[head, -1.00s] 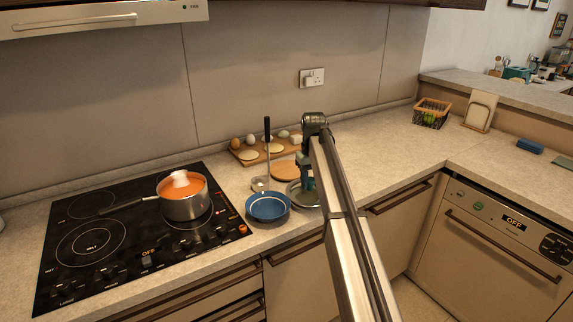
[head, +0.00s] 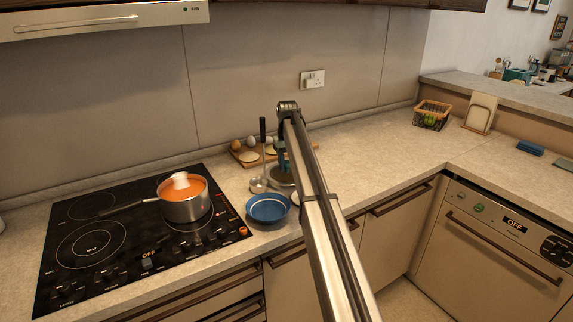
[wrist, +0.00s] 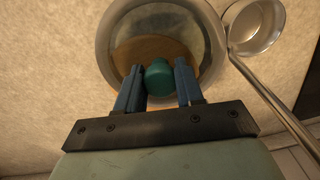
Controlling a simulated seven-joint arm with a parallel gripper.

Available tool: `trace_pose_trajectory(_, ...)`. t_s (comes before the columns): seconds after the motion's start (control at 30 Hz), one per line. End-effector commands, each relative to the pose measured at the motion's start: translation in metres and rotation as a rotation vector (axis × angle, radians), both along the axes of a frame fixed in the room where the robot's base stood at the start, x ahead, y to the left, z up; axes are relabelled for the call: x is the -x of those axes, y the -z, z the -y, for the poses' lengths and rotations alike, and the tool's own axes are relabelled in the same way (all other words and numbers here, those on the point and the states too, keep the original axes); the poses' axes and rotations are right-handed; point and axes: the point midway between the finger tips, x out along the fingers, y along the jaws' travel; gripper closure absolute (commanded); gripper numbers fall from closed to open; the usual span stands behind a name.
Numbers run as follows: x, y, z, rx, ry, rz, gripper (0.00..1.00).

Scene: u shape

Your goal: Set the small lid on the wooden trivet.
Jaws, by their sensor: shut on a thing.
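My gripper (wrist: 159,78) is shut on the green knob (wrist: 158,72) of the small lid (wrist: 112,35), a round lid with a grey metal rim and a see-through middle. A round brown wooden surface, apparently the wooden trivet (wrist: 150,46), shows through the lid, below it. I cannot tell whether the lid touches the trivet or is held above it. In the head view, my gripper (head: 281,160) and the lid (head: 284,181) are partly behind my arm, beside the ladle. The trivet is hidden there.
A ladle (head: 262,148) stands close left of the lid; its bowl (wrist: 256,24) almost touches the lid's rim in the wrist view. A blue bowl (head: 268,208) is in front. A board with eggs (head: 249,156) lies behind. A pot (head: 184,199) sits on the hob.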

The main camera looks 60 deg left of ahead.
Motion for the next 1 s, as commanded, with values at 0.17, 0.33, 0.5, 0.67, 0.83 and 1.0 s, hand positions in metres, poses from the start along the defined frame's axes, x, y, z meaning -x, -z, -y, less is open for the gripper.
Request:
trace_pose_trajectory(0.17, -0.0001, 0.0059, -0.0065, 0.0, 0.0, 0.0, 1.0)
trace_pose_trajectory(0.33, -0.0002, 0.0056, -0.0065, -0.001, 0.0, 0.0, 1.0)
trace_pose_trajectory(0.5, -0.0003, 0.0088, -0.0063, 0.0, 0.0, 0.0, 1.0)
trace_pose_trajectory(0.67, -0.0004, 0.0089, -0.0063, 0.0, 0.0, 0.0, 0.49)
trace_pose_trajectory(0.83, -0.0004, 0.0089, -0.0063, 0.0, 0.0, 0.0, 0.38)
trace_pose_trajectory(1.0, -0.0004, 0.0086, -0.0063, 0.0, 0.0, 0.0, 0.38)
